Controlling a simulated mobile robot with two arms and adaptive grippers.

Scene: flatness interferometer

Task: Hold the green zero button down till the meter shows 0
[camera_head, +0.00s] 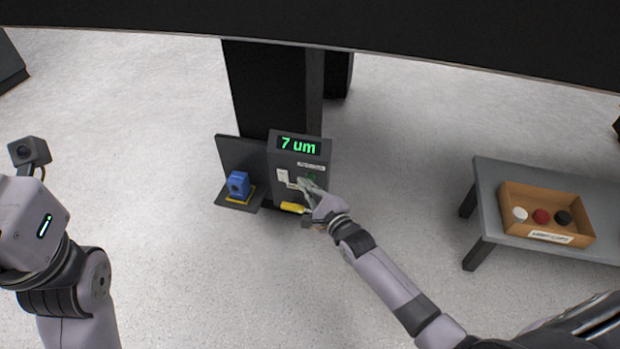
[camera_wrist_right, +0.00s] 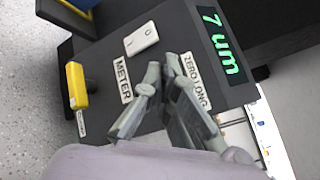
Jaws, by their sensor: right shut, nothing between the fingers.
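The meter box (camera_head: 285,165) stands at the middle of the head view, with its green display (camera_head: 299,146) reading "7 um". The display also shows in the wrist view (camera_wrist_right: 222,46). A bit of the green zero button (camera_head: 312,176) shows on the box's panel, just past my right fingers. In the wrist view the button is hidden, and a "ZERO" label (camera_wrist_right: 193,80) is partly covered by the fingers. My right gripper (camera_head: 304,184) is shut and empty, its fingertips over the panel close to the button. I cannot tell whether they touch it. My left gripper's fingers are outside the view.
A white switch (camera_wrist_right: 141,40) and a yellow handle (camera_wrist_right: 77,85) sit beside the fingers on the panel. A blue block (camera_head: 238,184) stands left of the box. A grey table (camera_head: 488,190) at the right holds a wooden tray (camera_head: 508,200) with three caps.

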